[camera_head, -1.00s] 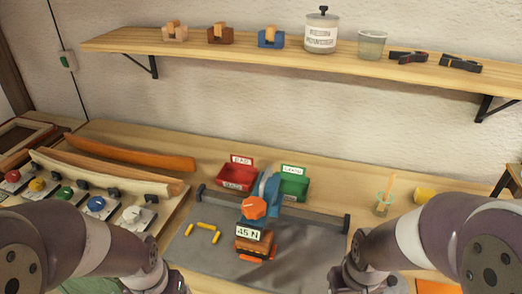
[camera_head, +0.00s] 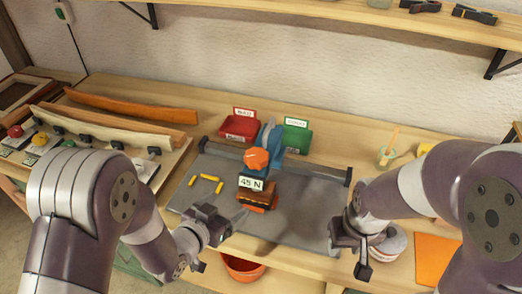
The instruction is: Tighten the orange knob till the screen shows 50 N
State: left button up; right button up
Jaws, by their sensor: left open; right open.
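A small screen (camera_head: 251,184) below the knob reads what looks like 45 N. A brown block (camera_head: 258,196) with an orange part sits under the screen. My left gripper (camera_head: 226,230) is open and empty, in front of the clamp and to its lower left, apart from the knob. My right gripper (camera_head: 350,245) is open and empty at the mat's front right, well apart from the clamp.
A red bin (camera_head: 240,127) and a green bin (camera_head: 297,138) stand behind the clamp. Several yellow pegs (camera_head: 205,178) lie left of it. A dark bar (camera_head: 325,173) runs along the mat's back. Curved laths (camera_head: 130,105) lie at left. An orange bowl (camera_head: 243,267) is below the table edge.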

aim_at(261, 151)
pick_arm(q)
notch_tip(261, 151, up, 7)
jog(key=d+t+h, duration=0.2)
jog(key=t+h, duration=0.1)
jog(key=shift+m, duration=0.3)
jog(key=x, duration=0.4)
jog(key=p+x, duration=0.1)
jog(key=x, duration=0.4)
jog(key=r+p+x, duration=0.1)
jog(key=x, duration=0.3)
jog(key=shift+w+a, duration=0.1)
jog(key=shift+w, duration=0.15)
jog(key=c, duration=1)
jog(key=shift+f+m+h+b, duration=0.15)
jog(key=shift+m+h+b, duration=0.25)
jog(key=shift+h, duration=0.2)
jog(key=shift+s+m+g+h, duration=0.1)
jog(key=shift+m+g+h, duration=0.2)
jog(key=shift+g+h, duration=0.1)
